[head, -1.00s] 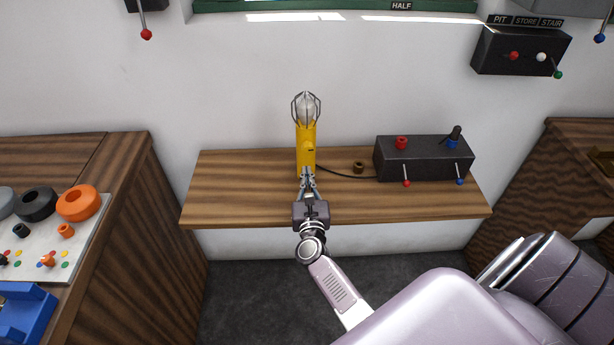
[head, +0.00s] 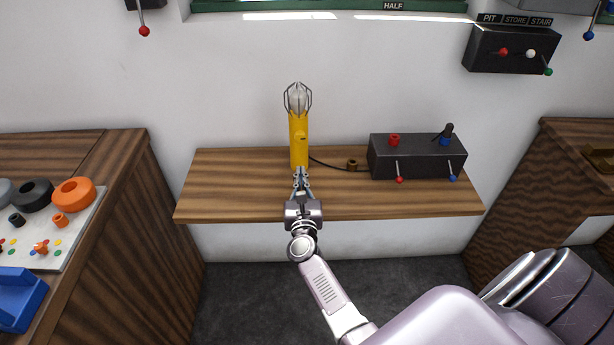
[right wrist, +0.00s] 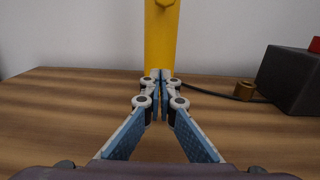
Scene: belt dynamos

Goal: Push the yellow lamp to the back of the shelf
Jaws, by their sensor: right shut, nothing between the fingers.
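The yellow lamp (head: 299,140) stands upright on the wooden shelf (head: 230,190), near its back edge by the white wall. Its bulb sits in a wire cage at the top. In the right wrist view the lamp's yellow body (right wrist: 161,45) rises straight ahead of the fingers. My right gripper (head: 301,174) is shut and empty, low at the front of the lamp. Its fingertips (right wrist: 158,75) meet at the lamp's base and appear to touch it. The base's contact with the shelf is partly hidden by the fingers. My left gripper is not in view.
A black box (head: 418,156) with red and blue levers stands on the shelf to the right. A black cable runs from the lamp past a small brass part (head: 352,164) towards it. The shelf left of the lamp is clear. Side cabinets flank the shelf.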

